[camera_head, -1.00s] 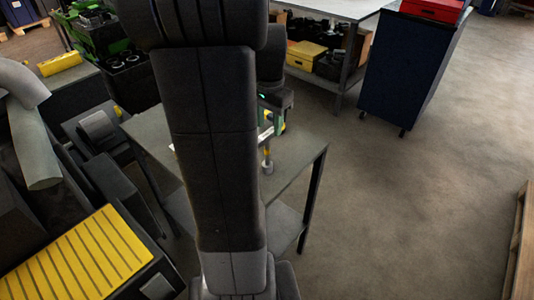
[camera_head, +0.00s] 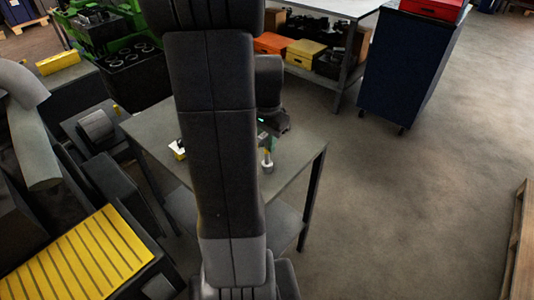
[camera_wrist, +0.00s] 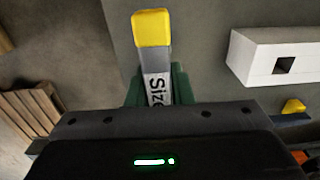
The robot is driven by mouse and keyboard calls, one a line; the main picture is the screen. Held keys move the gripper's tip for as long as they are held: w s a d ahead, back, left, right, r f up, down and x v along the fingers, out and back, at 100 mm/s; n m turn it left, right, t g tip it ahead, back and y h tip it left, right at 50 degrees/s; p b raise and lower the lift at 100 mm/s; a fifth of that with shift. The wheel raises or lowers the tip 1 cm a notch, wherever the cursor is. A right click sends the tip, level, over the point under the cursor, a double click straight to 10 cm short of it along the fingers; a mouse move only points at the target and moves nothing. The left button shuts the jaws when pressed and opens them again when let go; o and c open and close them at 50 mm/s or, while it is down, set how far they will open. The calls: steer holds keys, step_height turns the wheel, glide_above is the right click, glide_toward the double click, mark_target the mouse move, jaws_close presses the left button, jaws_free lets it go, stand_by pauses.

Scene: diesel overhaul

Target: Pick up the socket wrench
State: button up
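The socket wrench (camera_wrist: 155,75) shows in the wrist view as a grey bar with a yellow end and the lettering "Size". My gripper (camera_wrist: 156,88) has its green fingers close against both sides of the bar and appears shut on it. The lower part of the wrench is hidden by the gripper body. In the head view my gripper (camera_head: 265,136) is over the right part of the grey table (camera_head: 225,190), partly hidden by my arm.
A white block with a square hole (camera_wrist: 275,58) lies to the right in the wrist view, with a small yellow piece (camera_wrist: 293,106) near it. A blue cabinet (camera_head: 410,70) and a shelf bench stand behind. Open floor (camera_head: 420,190) lies right of the table.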

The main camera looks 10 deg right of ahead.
jaws_close()
step_height(320, 180, up, 10)
steer(key=shift+r, duration=0.1)
steer(key=shift+c, duration=0.5)
jaws_free()
jaws_close()
